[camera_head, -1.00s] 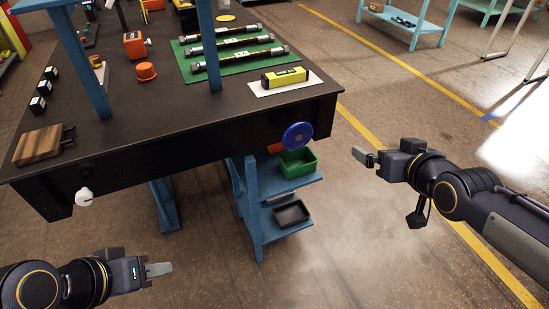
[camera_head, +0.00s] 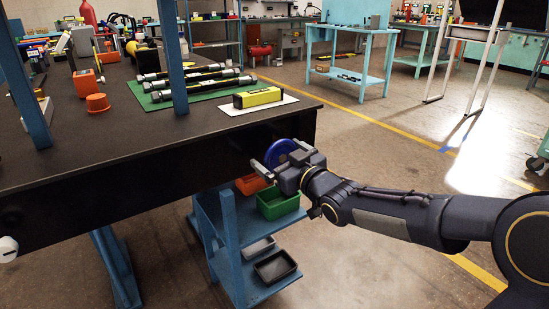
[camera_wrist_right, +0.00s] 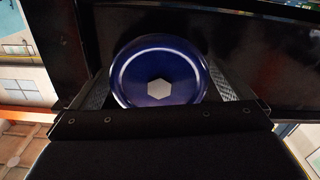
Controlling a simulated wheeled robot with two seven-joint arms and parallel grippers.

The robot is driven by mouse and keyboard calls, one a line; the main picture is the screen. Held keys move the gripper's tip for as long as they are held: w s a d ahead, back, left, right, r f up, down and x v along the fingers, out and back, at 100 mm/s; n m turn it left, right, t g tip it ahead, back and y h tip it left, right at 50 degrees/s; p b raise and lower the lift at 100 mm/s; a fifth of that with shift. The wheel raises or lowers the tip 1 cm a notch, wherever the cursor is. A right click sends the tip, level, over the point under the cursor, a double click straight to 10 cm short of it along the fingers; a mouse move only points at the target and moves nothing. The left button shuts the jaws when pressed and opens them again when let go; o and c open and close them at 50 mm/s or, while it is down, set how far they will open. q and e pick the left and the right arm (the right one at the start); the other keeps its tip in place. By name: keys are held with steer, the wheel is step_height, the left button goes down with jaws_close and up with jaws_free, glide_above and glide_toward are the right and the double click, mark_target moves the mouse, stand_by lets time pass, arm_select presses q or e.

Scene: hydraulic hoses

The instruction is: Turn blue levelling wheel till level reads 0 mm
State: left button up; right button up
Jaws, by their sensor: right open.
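The blue levelling wheel (camera_head: 277,152) is on the table's front side near its right corner. My right gripper (camera_head: 282,160) is at the wheel, open, with one finger on each side of it. In the right wrist view the round blue wheel (camera_wrist_right: 130,80) with a pale hexagonal centre sits between the two fingers; whether they touch its rim I cannot tell. The yellow level (camera_head: 257,97) lies on a white sheet (camera_head: 284,101) on the table top above the wheel. Its reading is too small to make out. My left gripper is out of view.
Blue posts (camera_head: 172,60) rise from the black table (camera_head: 110,140). Below the wheel, a blue shelf unit holds a green bin (camera_head: 279,204) and a black tray (camera_head: 275,266).

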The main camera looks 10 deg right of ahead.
steer(key=shift+x, duration=0.95)
steer(key=shift+c, duration=0.4)
steer(key=c, duration=0.8)
steer(key=shift+o, duration=0.2)
steer(key=shift+d+m, duration=0.1)
steer(key=shift+m, duration=0.2)
